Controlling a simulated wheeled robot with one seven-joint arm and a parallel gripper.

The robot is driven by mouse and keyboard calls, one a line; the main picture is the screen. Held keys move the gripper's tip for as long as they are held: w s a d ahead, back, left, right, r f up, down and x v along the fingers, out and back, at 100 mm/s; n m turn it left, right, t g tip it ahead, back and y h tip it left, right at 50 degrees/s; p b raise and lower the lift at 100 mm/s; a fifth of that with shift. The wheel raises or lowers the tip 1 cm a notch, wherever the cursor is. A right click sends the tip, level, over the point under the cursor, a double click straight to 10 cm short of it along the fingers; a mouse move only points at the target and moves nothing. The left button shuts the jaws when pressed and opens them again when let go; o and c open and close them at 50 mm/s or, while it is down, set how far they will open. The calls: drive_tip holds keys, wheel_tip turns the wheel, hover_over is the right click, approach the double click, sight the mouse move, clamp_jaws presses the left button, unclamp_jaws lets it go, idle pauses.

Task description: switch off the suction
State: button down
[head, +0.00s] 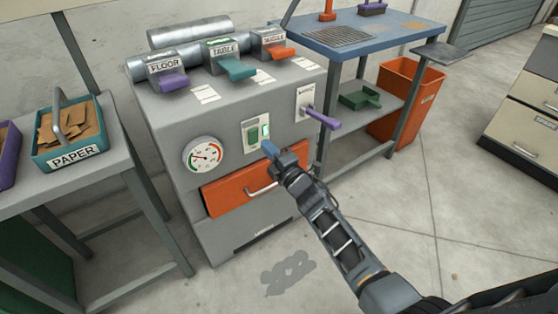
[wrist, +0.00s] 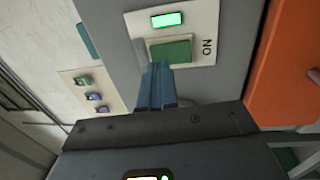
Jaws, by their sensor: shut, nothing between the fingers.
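The switch plate (head: 253,135) is on the front of the grey suction cabinet (head: 225,226), right of the gauge. In the wrist view the pale plate (wrist: 197,20) carries a bright green lit lamp (wrist: 167,19), a green button (wrist: 171,50) and the word ON. My gripper (head: 267,147) is shut and empty, its blue fingers just in front of the plate's lower part. In the wrist view the fingertips (wrist: 156,66) overlap the button's lower left edge. I cannot tell whether they touch it.
An orange drawer (head: 225,191) with a bar handle lies just below the switch. A purple lever (head: 322,119) sticks out to the right. The gauge (head: 204,155) is left. FLOOR, TABLE and another labelled gate stand on top. A PAPER bin (head: 70,156) is on the left bench.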

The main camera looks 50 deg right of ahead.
sight(256, 133)
drive_tip(key=x, duration=0.3)
drive_tip(key=shift+w, duration=0.15)
drive_tip(key=shift+w+d, duration=0.15)
drive_tip(key=shift+w, duration=0.15)
drive_tip(key=shift+w+r+b, duration=0.2)
drive_tip(key=shift+w+b, duration=0.05)
drive_tip(key=shift+b, duration=0.05)
